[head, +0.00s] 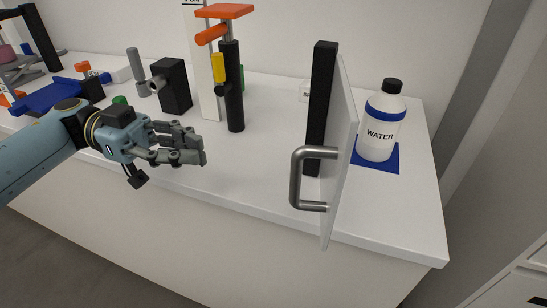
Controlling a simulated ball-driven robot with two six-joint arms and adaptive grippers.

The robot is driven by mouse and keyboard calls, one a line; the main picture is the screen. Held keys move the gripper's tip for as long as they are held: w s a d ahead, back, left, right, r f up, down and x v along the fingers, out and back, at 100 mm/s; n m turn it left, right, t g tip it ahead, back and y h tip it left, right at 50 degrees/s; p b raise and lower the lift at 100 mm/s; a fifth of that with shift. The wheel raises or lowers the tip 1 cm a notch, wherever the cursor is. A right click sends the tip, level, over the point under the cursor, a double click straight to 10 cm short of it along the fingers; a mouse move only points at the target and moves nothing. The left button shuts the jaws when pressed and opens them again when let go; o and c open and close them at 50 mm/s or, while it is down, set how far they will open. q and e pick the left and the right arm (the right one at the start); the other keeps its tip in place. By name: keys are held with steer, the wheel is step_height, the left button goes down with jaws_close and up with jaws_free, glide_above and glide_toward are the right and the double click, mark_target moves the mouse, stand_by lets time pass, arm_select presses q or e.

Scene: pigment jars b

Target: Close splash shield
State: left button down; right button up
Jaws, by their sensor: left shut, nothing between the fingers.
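The splash shield (342,150) is a thin pale panel standing upright at a black post (321,100). I see it nearly edge-on, swung out so that its lower front corner reaches past the table's front edge. A grey metal bar handle (296,180) sticks out from its left face. My left gripper (202,150) is shut and empty, above the front part of the table. It is to the left of the handle, with a clear gap between them. My right gripper is not in view.
A white water bottle (379,125) with a black cap stands on a blue square (390,163) right of the shield. A black stand with an orange top (224,12) and a black block (175,85) stand behind my left gripper. The tabletop (260,165) between gripper and handle is clear.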

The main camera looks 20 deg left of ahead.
mark_target(313, 151)
arm_select(q)
steer(key=d+p, duration=0.2)
steer(key=d, duration=1)
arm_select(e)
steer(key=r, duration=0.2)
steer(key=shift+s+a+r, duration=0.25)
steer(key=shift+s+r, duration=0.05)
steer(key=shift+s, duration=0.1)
arm_select(q)
steer(key=shift+f, duration=0.1)
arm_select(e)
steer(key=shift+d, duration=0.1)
